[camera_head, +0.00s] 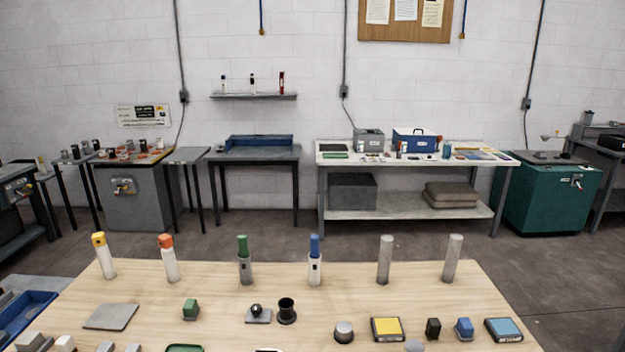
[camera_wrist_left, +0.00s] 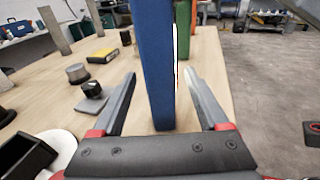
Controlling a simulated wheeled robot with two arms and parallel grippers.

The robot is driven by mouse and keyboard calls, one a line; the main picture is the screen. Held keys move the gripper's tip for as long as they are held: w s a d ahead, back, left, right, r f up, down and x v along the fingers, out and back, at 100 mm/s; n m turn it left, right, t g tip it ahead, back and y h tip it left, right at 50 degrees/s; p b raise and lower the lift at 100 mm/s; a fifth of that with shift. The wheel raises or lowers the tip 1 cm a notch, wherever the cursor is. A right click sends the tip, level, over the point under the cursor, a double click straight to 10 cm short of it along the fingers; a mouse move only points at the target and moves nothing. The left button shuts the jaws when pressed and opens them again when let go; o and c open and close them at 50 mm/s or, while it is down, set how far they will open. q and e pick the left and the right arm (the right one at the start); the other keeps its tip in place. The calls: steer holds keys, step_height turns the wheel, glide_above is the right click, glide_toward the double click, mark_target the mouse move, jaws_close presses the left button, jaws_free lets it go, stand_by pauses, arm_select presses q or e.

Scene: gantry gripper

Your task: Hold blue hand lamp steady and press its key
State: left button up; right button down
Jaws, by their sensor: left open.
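The blue hand lamp (camera_head: 315,262) stands upright on the wooden table in the head view, with a blue top and a white body bearing a small dark key. My left gripper (camera_wrist_left: 159,73) is open, seen only in the left wrist view. A tall blue piece (camera_wrist_left: 154,40) stands close up between its fingers, with a white strip along its right edge. It may be the blue lamp, but I cannot tell for sure. Gaps show on both sides of it, and no key shows there. My right gripper is not in view.
In the head view, a green-topped lamp (camera_head: 244,262), an orange-topped one (camera_head: 168,259) and a yellow-topped one (camera_head: 104,257) stand to the left. Two grey posts (camera_head: 385,260) (camera_head: 453,260) stand right. Small knobs, a black cup (camera_head: 287,311) and a yellow box (camera_head: 387,329) lie nearer.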

arm_select(q)
steer(key=v, duration=1.2)
